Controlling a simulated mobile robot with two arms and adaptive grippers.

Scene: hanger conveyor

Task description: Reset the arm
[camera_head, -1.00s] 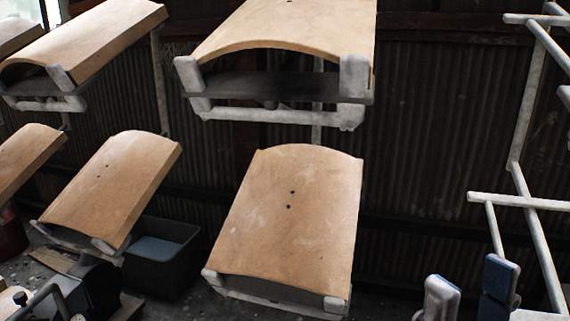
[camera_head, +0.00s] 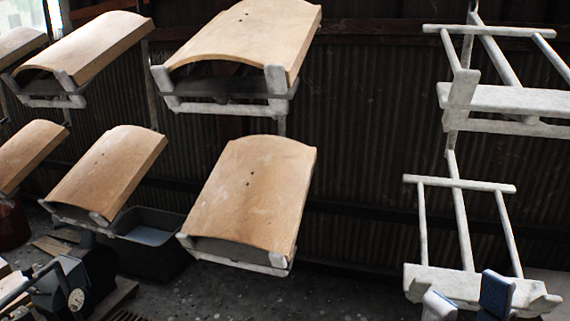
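My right gripper (camera_head: 468,303) shows at the lower right, cut by the bottom edge. Its two fingers, with white and blue pads, stand apart with nothing seen between them. It overlaps the front bar of the lower empty hanger rack (camera_head: 462,230) in the picture; I cannot tell whether it touches. Above is another empty white rack (camera_head: 510,98).
Curved tan panels rest on hangers at the left and centre, such as the upper (camera_head: 250,38) and lower (camera_head: 252,190) centre ones. A dark bin (camera_head: 150,255) and dark machinery (camera_head: 72,285) are on the floor. Corrugated wall stands behind.

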